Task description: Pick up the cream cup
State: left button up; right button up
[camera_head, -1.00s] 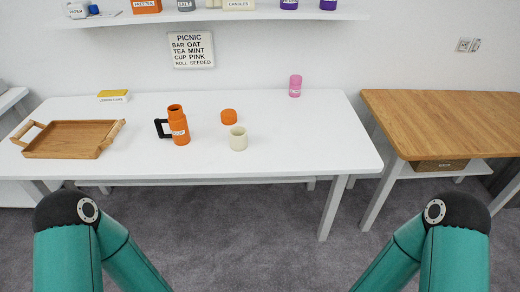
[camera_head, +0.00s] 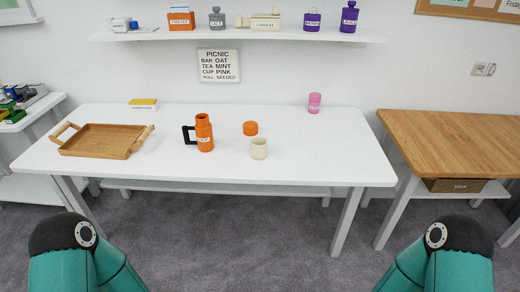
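The cream cup (camera_head: 259,148) stands upright on the white table (camera_head: 330,165), near its front edge and right of the middle. An orange lid-like disc (camera_head: 250,128) lies just behind it. An orange flask (camera_head: 204,133) with a black handle stands to its left, apart from it. Both my arms show only as teal links at the bottom corners, well short of the table. Neither gripper is in view.
A wooden tray (camera_head: 98,142) lies at the table's left end, with a yellow-topped box (camera_head: 144,104) behind. A pink container (camera_head: 314,103) stands at the back right. A wooden-topped table (camera_head: 450,140) adjoins on the right. A shelf (camera_head: 240,36) with several containers hangs above.

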aim_at(259, 149)
jog(key=u, duration=0.05)
jog(key=i, duration=0.85)
jog(key=z, duration=0.2)
jog(key=k, duration=0.9)
jog(key=u, duration=0.15)
jog(key=i, duration=0.9)
